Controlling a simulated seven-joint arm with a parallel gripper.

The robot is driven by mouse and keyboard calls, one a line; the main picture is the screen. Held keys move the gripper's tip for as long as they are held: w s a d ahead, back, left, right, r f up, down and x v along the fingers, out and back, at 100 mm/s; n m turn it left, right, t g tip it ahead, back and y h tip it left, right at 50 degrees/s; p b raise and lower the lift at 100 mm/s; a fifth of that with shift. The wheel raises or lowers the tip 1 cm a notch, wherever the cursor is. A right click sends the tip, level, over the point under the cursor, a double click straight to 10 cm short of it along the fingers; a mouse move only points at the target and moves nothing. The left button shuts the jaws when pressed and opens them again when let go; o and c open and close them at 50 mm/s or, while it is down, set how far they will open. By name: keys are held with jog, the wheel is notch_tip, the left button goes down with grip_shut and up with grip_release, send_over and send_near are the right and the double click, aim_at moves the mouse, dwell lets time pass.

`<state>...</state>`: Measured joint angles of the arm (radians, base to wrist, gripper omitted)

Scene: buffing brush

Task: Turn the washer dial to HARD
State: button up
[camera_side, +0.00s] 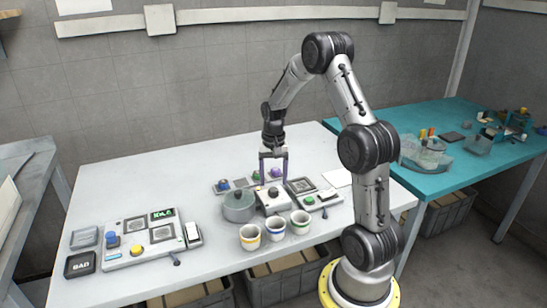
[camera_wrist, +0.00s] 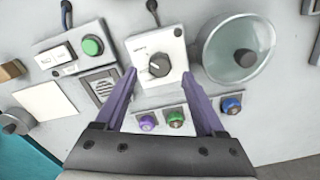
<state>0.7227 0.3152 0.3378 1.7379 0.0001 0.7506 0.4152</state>
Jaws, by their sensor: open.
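The washer dial (camera_wrist: 159,65) is a dark round knob on a white box (camera_wrist: 148,46), and it lies between my fingers in the wrist view. In the side view the white box (camera_side: 268,205) stands on the white table, with the knob (camera_side: 273,193) on it. My gripper (camera_side: 273,182) points down just above the box, with purple fingers spread apart. In the wrist view my gripper (camera_wrist: 163,80) is open and empty, its fingertips either side of the dial. I cannot see contact with the knob. The dial's printed labels are too small to read.
A grey pot (camera_side: 238,207) stands close beside the dial box. A panel with a green button (camera_wrist: 93,46) is on its other side. Coloured knobs (camera_wrist: 175,118) sit in a row close by. Several cups (camera_side: 275,227) stand in front. The table's left middle is clear.

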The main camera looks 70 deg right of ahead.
aim_at(273, 189)
notch_tip(273, 189, up, 10)
jog(key=shift+r, duration=0.15)
dwell(0.5)
